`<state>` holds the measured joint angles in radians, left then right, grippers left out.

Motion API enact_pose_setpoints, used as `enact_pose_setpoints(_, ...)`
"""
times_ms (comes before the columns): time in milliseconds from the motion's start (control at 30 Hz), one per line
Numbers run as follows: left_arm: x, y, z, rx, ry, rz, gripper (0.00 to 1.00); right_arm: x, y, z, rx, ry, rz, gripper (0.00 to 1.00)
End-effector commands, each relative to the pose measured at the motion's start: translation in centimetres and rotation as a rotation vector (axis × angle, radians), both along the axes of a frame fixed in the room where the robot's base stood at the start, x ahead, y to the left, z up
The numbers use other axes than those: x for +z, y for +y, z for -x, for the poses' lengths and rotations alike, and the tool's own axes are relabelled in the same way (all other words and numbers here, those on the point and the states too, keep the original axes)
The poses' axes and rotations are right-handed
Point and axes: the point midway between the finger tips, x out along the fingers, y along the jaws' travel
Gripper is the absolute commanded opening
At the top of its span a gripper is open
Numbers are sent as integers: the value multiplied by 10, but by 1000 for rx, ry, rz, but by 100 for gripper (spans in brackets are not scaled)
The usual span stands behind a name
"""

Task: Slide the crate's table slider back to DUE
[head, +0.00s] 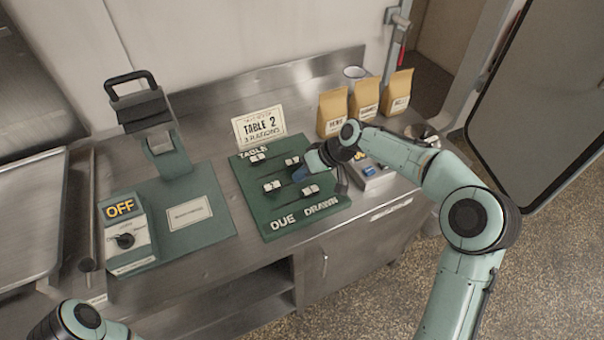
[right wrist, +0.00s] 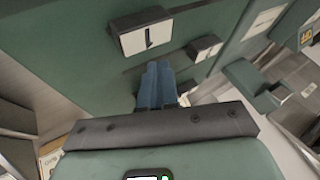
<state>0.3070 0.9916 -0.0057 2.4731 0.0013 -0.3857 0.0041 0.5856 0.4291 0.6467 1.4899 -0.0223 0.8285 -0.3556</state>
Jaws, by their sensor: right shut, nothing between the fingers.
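A green slider board (head: 253,205) lies on the steel counter, lettered TABLE at its far edge and DUE and DRAWN at its near edge. Several pale slider knobs sit on it: far left (head: 258,157), far right (head: 292,161), near left (head: 271,186) and near right (head: 310,190). I cannot tell which is the crate's. My right gripper (head: 300,175) is over the board's right part, among the knobs. In the right wrist view its blue fingers (right wrist: 158,68) are shut and empty, close to a white knob with a black arrow (right wrist: 146,38); contact is unclear. My left gripper is out of view.
A TABLE 2 card (head: 261,126) stands behind the board. Several paper bags (head: 333,112) stand at the back right. A green base with an OFF switch box (head: 124,238) lies to the left. A small grey tray (head: 375,180) is right of the board, near my forearm.

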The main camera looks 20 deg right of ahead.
Motion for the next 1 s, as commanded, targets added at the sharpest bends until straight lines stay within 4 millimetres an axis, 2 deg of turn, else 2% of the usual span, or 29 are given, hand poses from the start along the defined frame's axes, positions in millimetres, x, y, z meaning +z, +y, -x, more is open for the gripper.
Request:
enact_pose_setpoints(200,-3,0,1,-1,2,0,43,40,-26,16,-5,-2,4,0)
enact_pose_setpoints(433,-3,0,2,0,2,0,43,70,-45,29,-3,-1,2,0)
enact_pose_setpoints(600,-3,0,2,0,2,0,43,79,-50,33,-1,1,1,0)
enact_pose_setpoints(1000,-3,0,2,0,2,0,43,79,-51,34,-1,1,1,0)
